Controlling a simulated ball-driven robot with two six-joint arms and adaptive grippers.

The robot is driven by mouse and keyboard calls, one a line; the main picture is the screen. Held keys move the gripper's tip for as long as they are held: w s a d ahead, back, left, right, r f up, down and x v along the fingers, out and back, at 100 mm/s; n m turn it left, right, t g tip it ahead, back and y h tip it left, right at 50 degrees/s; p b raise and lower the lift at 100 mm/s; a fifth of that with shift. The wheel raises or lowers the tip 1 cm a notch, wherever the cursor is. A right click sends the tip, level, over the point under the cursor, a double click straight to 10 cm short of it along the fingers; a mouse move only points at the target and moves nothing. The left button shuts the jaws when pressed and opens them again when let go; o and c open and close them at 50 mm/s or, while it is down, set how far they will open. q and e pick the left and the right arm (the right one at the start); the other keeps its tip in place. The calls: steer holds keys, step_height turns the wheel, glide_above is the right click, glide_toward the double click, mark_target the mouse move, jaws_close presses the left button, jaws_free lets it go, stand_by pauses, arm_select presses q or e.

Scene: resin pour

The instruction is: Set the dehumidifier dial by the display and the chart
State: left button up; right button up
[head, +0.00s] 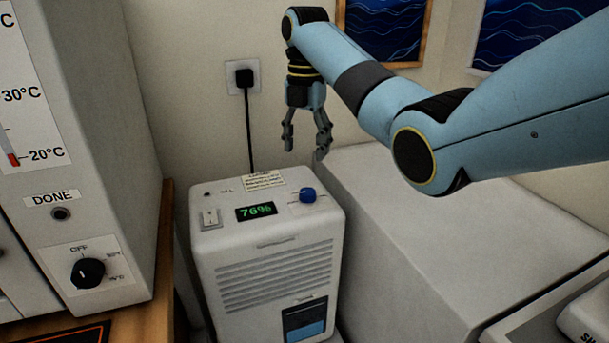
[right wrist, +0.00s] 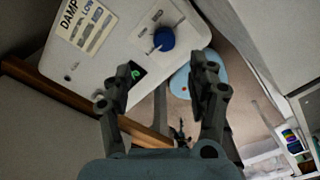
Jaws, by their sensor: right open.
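The dehumidifier (head: 275,255) is a white box standing on the floor between the oven-like unit and a large pale box. Its display (head: 256,211) reads 76% in green. The blue dial (head: 307,195) sits at the right of its top and also shows in the right wrist view (right wrist: 164,38). The chart (head: 262,180) is a small label at the back of the top; in the right wrist view (right wrist: 86,25) its words DAMP and LOW show. My right gripper (head: 305,152) is open and empty, pointing down above the dehumidifier's back, apart from the dial. My left gripper is not in view.
A black plug (head: 244,77) with a cord is in the wall socket behind. At left stands a grey unit with a black OFF dial (head: 88,272) and a DONE lamp. The large pale box (head: 430,240) is close on the dehumidifier's right. A white rocker switch (head: 209,217) is on its top.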

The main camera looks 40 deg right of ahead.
glide_above(308, 191)
step_height(308, 191, down, 5)
steer(key=shift+s+a+f, duration=0.1)
steer(key=shift+a, duration=0.05)
step_height(308, 191, down, 3)
steer(key=shift+f, duration=1.05)
steer(key=shift+w, duration=0.2)
steer(key=c, duration=1.1)
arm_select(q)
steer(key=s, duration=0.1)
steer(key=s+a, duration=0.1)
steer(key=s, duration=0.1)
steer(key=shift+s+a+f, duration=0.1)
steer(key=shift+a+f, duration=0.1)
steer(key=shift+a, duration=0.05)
arm_select(e)
steer(key=shift+c, duration=0.3)
